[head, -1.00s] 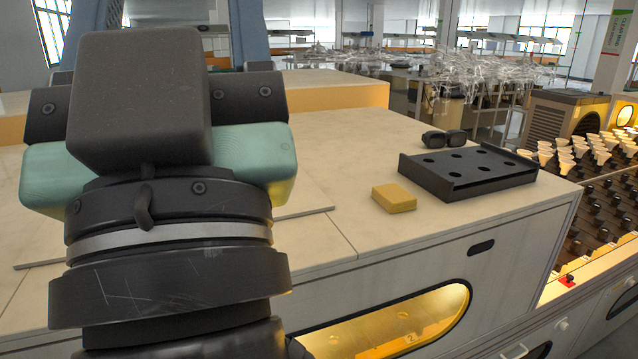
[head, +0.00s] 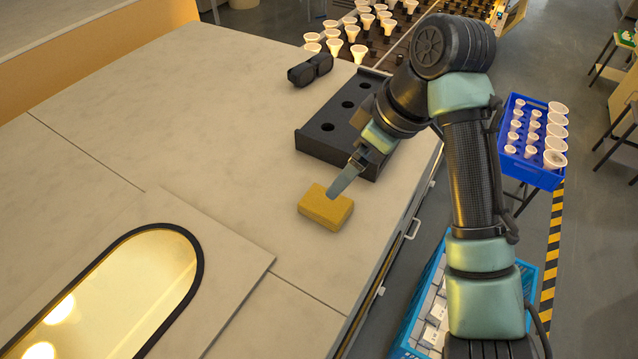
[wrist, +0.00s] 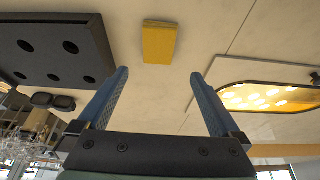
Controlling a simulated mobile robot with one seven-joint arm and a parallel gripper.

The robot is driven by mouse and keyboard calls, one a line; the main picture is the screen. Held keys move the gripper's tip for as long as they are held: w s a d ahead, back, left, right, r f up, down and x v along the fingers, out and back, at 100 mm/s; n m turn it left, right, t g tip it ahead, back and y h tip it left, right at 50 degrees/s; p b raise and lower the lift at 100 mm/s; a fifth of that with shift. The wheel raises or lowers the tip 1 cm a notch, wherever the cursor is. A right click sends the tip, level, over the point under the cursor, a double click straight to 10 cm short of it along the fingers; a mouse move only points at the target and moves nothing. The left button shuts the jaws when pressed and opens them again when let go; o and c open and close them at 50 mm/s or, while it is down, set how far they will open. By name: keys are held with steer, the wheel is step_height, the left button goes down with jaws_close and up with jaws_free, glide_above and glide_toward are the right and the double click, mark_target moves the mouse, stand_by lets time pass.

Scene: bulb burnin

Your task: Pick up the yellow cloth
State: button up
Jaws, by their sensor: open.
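The yellow cloth (head: 325,208) is a small folded block lying flat on the pale bench top. It also shows in the wrist view (wrist: 159,43), ahead of my fingertips and between their lines. My gripper (head: 338,190) reaches in from the right, with its fingers over the cloth's upper edge in the head view. In the wrist view my gripper (wrist: 158,75) has its two blue fingers wide apart with nothing between them. The cloth looks apart from both fingers there.
A black tray with round holes (head: 322,143) stands just behind the cloth. Dark goggles (head: 310,69) lie beyond it. A lit oval window (head: 110,290) is at lower left. A blue crate of bulbs (head: 530,172) stands off the bench at right. Bench left of the cloth is clear.

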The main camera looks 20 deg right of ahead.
steer(key=b, duration=0.2)
glide_toward(326, 202)
steer(key=x, duration=0.2)
steer(key=shift+s+a+f, duration=0.1)
steer(key=shift+a+f, duration=0.15)
steer(key=shift+f, duration=0.05)
steer(key=shift+p+x, duration=0.75)
steer(key=shift+x, duration=0.05)
steer(key=shift+p+x, duration=0.9)
steer(key=shift+x, duration=1.3)
steer(key=shift+d, duration=0.2)
steer(key=c, duration=1.2)
steer(key=shift+o, duration=0.2)
step_height(326, 202, up, 10)
steer(key=b, duration=0.2)
steer(key=shift+b, duration=0.3)
